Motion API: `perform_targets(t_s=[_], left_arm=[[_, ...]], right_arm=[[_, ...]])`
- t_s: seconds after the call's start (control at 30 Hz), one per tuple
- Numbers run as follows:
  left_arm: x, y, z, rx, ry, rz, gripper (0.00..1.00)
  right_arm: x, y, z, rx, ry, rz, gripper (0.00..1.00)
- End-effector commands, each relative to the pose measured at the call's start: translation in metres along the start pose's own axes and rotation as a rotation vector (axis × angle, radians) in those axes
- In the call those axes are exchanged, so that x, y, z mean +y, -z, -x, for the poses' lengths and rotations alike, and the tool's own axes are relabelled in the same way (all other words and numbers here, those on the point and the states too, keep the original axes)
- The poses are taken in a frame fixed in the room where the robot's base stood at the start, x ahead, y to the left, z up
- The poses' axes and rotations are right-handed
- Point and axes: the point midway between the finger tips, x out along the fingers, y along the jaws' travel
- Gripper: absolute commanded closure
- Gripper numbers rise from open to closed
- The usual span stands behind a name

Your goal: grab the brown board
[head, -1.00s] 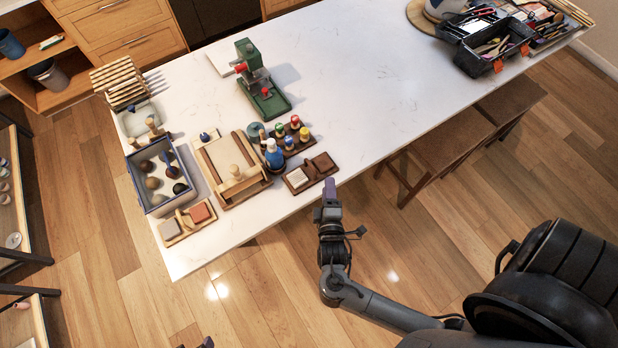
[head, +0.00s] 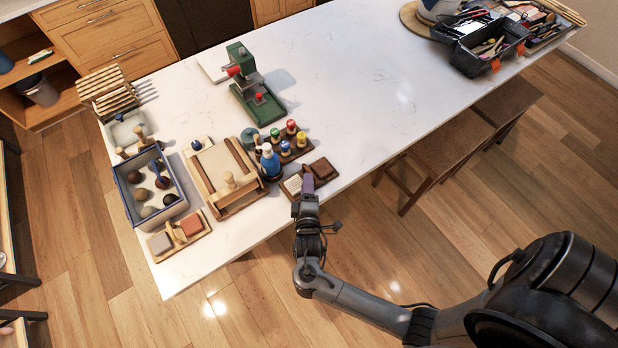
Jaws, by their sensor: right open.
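A small dark brown board (head: 333,177) with a pale square and a brown square on it lies near the table's front edge in the head view. A second dark brown board (head: 302,151), beneath several colored-top pegs, lies just behind it. I cannot tell which one the task names. My right gripper (head: 308,181) is open, with its purple fingertips over the middle of the small board. It hides part of that board, and I cannot tell whether it touches it. My left gripper is out of view.
A blue bottle (head: 270,163) and a wooden tray-like press (head: 222,172) stand left of the board. A grey bin (head: 128,200) with round tools is further left. A green press (head: 256,98) stands behind. The white table (head: 370,100) is clear at the middle right.

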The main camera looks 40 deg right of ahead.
Motion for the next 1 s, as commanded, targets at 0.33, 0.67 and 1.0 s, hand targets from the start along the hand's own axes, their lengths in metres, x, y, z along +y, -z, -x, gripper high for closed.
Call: perform_targets(t_s=[0.33, 0.67, 1.0], left_arm=[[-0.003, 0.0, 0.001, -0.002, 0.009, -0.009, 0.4], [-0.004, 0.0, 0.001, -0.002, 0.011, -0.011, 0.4], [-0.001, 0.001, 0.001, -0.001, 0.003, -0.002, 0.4]], right_arm=[[-0.006, -0.003, -0.041, 0.001, 0.0, 0.001, 0.58], [-0.006, -0.004, -0.046, 0.001, 0.001, -0.001, 0.58], [-0.006, -0.004, -0.046, 0.001, 0.001, 0.0, 1.0]])
